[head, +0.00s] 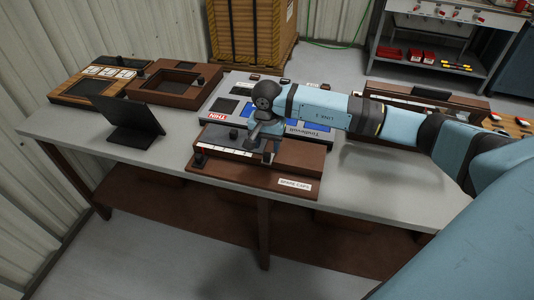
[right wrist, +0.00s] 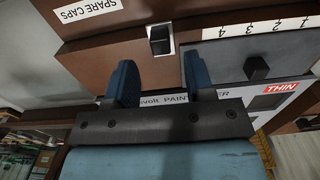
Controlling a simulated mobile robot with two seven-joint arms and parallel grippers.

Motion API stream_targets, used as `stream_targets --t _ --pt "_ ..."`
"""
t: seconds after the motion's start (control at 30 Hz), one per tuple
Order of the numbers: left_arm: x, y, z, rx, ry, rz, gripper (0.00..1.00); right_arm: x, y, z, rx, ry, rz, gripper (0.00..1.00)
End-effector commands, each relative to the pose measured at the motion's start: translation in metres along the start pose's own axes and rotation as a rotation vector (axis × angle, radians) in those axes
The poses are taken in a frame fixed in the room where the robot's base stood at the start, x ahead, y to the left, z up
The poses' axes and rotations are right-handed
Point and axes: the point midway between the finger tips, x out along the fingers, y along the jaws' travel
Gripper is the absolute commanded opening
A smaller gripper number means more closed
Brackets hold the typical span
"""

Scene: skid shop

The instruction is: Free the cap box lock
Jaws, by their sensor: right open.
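The brown cap box (head: 300,158) stands at the front edge of the grey table, with a "SPARE CAPS" label on its base (head: 295,184). In the right wrist view the label (right wrist: 85,10) is upside down at the top left. A black block on a white plate, which looks like the lock (right wrist: 160,42), sits on the brown face. My right gripper (right wrist: 160,75) is open and empty; its two blue fingers are apart, with the black block beyond the gap. In the head view the right gripper (head: 258,135) hangs over the box and partly hides it. The left gripper is out of view.
A numbered white strip (right wrist: 265,28) and another black knob (right wrist: 256,68) lie close to the right finger. A dark tablet stand (head: 130,120) and a brown tray (head: 172,83) are at the left.

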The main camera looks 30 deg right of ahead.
Motion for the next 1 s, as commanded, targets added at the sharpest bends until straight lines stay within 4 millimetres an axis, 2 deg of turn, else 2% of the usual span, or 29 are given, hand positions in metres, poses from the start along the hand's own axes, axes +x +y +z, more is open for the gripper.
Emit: stream_targets --t 0.1,0.3,0.67,0.9,1.0 --pt "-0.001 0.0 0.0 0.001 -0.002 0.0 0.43 0.022 0.0 0.001 0.001 -0.003 0.001 0.49" --pt "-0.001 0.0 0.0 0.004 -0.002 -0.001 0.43 0.043 0.0 0.0 0.0 -0.001 -0.001 0.49" --pt "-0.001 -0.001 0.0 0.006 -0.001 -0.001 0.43 0.049 -0.001 0.001 0.0 -0.001 -0.002 0.49" --pt "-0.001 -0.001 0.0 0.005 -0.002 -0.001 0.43 0.049 -0.001 0.0 0.0 -0.001 -0.002 0.0" --pt "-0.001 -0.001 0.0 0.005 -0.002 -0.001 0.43 0.049 -0.001 0.001 0.0 -0.001 -0.002 0.0"
